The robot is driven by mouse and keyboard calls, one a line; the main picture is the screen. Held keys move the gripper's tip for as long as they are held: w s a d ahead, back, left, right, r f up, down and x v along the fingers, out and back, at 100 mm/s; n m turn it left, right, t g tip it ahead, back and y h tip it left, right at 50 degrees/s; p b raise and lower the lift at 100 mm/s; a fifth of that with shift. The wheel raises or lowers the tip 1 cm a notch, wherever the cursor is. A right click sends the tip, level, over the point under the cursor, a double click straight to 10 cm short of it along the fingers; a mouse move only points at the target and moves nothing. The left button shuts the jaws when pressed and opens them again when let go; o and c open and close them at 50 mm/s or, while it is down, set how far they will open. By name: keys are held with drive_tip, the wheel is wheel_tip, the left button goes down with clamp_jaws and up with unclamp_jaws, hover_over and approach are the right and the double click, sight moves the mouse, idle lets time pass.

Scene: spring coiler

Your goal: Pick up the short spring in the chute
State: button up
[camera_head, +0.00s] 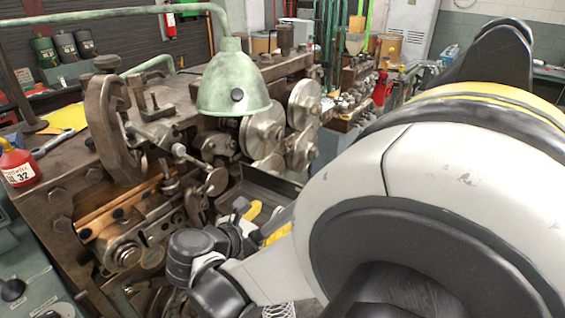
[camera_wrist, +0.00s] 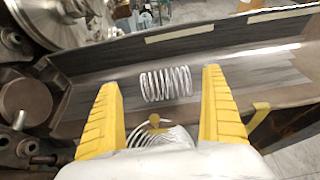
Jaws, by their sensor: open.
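A short silvery spring (camera_wrist: 166,84) lies on its side in the grey metal chute (camera_wrist: 110,88) in the wrist view. My gripper (camera_wrist: 160,82) is open, with one yellow finger to each side of the spring in the picture. Whether the fingers are down at its height I cannot tell. In the head view my gripper (camera_head: 263,222) is by the dark chute (camera_head: 262,184), and the short spring is hidden there. A second, wider coil (camera_wrist: 160,136) shows below the spring in the wrist view, partly hidden by my gripper's body.
The coiler machine (camera_head: 150,160) fills the left and middle, with rollers (camera_head: 262,130) close behind the chute. A green lamp (camera_head: 233,80) hangs over it. A coil (camera_head: 278,310) shows at the bottom edge. A red oil can (camera_head: 17,163) stands at far left.

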drive_tip(key=x, duration=0.2)
drive_tip(key=b+x, duration=0.1)
drive_tip(key=x, duration=0.1)
drive_tip(key=shift+s+d, duration=0.25)
drive_tip(key=shift+d, duration=0.1)
drive_tip(key=shift+w+d+f, duration=0.1)
drive_tip(key=shift+w+d, duration=0.1)
drive_tip(key=shift+w, duration=0.1)
drive_tip(key=shift+c, duration=0.2)
drive_tip(key=c, duration=1.2)
